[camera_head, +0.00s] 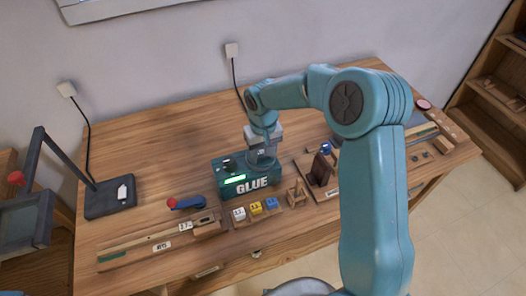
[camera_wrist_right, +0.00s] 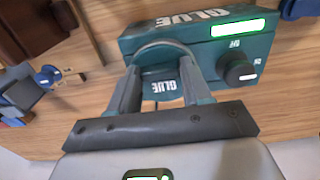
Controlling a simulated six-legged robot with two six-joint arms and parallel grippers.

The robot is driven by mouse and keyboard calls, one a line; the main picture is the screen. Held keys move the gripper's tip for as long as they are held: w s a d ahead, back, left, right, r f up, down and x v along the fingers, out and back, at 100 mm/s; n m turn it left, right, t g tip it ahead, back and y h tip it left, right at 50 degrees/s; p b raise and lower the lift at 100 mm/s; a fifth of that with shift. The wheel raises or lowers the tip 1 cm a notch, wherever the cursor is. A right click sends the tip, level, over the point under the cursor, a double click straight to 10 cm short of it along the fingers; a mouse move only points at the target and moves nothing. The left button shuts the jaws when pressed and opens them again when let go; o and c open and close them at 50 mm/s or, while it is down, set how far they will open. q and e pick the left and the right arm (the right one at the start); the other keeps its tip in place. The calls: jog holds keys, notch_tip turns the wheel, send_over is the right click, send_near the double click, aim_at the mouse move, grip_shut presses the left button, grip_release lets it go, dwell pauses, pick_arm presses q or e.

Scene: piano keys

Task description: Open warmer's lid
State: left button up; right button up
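The glue warmer (camera_head: 245,180) is a teal box marked GLUE, with a lit green display and a black knob, near the middle of the bench. It also shows in the right wrist view (camera_wrist_right: 190,40). My right gripper (camera_head: 263,158) reaches down onto its top right part. In the right wrist view, the two fingers (camera_wrist_right: 160,75) stand apart on either side of a rounded teal part, seemingly the lid (camera_wrist_right: 158,52). Whether the fingers touch it is unclear. The lid looks down, though the gripper hides much of it in the head view. My left gripper is not in view.
Small white, yellow and blue blocks (camera_head: 256,208) stand in front of the warmer. A blue tool with a red knob (camera_head: 186,202) lies to its left. A wooden stand (camera_head: 297,193) and dark block (camera_head: 321,169) are on the right. The bench's back left is clear.

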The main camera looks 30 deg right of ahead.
grip_shut()
jog(key=s+d, duration=0.1)
jog(key=d, duration=0.6)
jog(key=shift+s+d+b, duration=0.15)
jog(key=shift+s+b, duration=0.1)
jog(key=shift+b, duration=0.15)
jog(key=o, duration=1)
grip_release()
jog(key=shift+w+f, duration=0.1)
jog(key=shift+w, duration=0.05)
